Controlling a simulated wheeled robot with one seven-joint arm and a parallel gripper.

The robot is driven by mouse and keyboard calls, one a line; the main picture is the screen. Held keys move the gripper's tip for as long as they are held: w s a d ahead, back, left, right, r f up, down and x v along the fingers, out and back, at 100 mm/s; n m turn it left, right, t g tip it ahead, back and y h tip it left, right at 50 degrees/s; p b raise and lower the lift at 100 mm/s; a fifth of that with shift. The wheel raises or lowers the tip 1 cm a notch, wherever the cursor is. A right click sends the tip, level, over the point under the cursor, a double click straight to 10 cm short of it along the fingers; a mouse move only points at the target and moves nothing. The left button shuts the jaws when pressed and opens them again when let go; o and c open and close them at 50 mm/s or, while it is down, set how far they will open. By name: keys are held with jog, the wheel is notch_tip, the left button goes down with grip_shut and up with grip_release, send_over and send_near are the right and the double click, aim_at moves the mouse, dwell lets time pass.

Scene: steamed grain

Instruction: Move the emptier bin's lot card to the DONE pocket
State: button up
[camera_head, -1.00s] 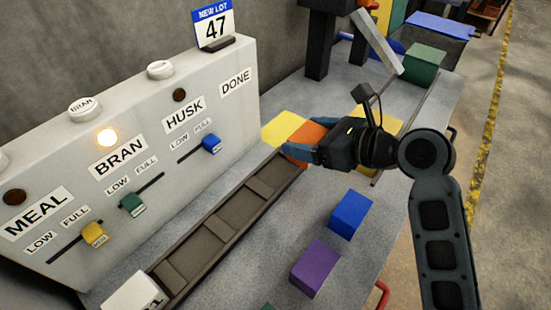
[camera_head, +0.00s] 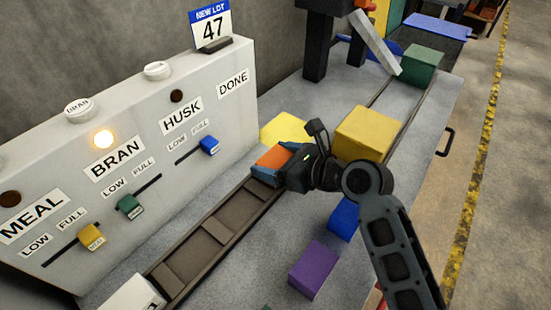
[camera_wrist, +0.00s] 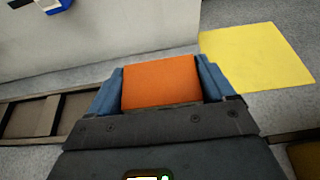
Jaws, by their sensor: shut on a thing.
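My gripper (camera_head: 274,162) is shut on an orange block (camera_head: 273,157), over the far end of the slotted track and beside the panel. In the wrist view the orange block (camera_wrist: 161,82) sits between the blue fingers. The DONE label (camera_head: 233,83) is at the right of the grey panel (camera_head: 200,110), with no pocket clearly visible below it. The yellow MEAL slider (camera_head: 91,237) is near FULL, the green BRAN slider (camera_head: 129,207) near LOW, and the blue HUSK slider (camera_head: 209,146) near FULL. I cannot identify a bin lot card.
A lamp (camera_head: 103,139) above BRAN is lit. A NEW LOT 47 sign (camera_head: 211,24) stands on the panel. A flat yellow square (camera_head: 286,128) lies beyond my gripper. A yellow block (camera_head: 366,134), blue block (camera_head: 343,217) and purple block (camera_head: 314,270) are on the table.

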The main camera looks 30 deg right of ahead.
jog(key=shift+f, duration=0.1)
jog(key=o, duration=1)
jog(key=shift+c, duration=0.2)
jog(key=v, duration=1.2)
jog(key=shift+d, duration=0.1)
